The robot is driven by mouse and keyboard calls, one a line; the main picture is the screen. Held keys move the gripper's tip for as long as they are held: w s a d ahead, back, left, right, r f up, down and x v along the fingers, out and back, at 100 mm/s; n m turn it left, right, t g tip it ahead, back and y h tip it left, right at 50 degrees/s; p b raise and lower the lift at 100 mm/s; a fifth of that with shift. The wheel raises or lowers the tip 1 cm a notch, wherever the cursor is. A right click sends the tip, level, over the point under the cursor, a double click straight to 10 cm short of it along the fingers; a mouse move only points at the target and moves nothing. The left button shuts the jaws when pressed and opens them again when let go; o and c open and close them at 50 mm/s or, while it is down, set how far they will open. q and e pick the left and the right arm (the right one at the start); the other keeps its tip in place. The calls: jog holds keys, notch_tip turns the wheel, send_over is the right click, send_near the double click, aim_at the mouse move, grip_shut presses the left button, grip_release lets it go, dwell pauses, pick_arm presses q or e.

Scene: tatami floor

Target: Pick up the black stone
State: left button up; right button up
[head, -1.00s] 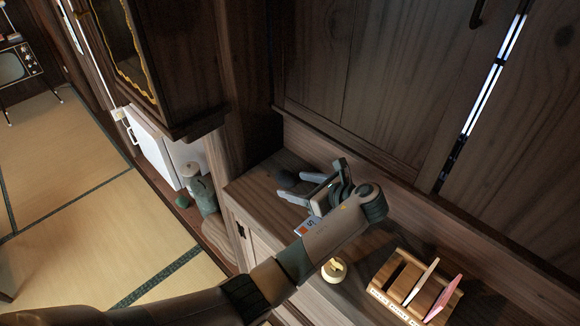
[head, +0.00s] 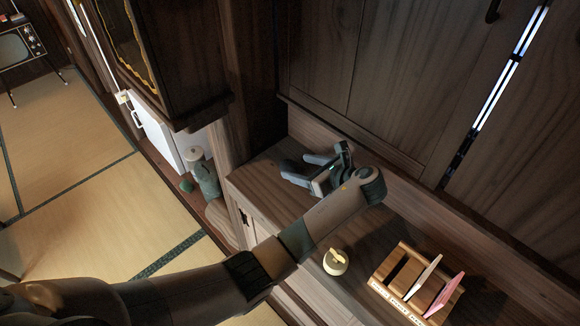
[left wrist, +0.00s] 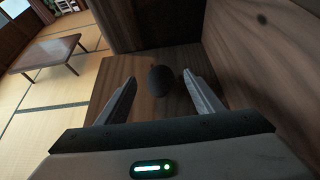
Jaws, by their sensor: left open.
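The black stone (left wrist: 158,82) is a dark, smooth, rounded thing on the wooden cabinet top (left wrist: 118,68) in the left wrist view. It shows between the two fingertips of my left gripper, with a gap on each side. How deep it sits between the fingers is hard to tell. In the head view my left gripper (head: 296,169) is open and empty, low over the far left end of the cabinet top, and I cannot make out the stone there. My right gripper is not in view.
A cream round lidded pot (head: 336,262) and a wooden rack (head: 385,268) with pink and white cards stand on the cabinet top to the right. A wooden back wall (head: 400,110) rises behind. A dark cabinet (head: 180,60) stands at the left end.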

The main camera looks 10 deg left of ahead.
aim_at(291, 165)
pick_arm(q)
jog(key=shift+w+a+f+p, duration=0.1)
jog(key=shift+w+a+p, duration=0.15)
jog(key=shift+p, duration=0.2)
jog(key=p+x, duration=0.2)
jog(key=x, duration=0.2)
jog(key=shift+s, duration=0.2)
jog(key=shift+w+a+f, duration=0.2)
jog(key=shift+c, duration=0.6)
jog(key=c, duration=1.1)
jog(key=shift+r, duration=0.15)
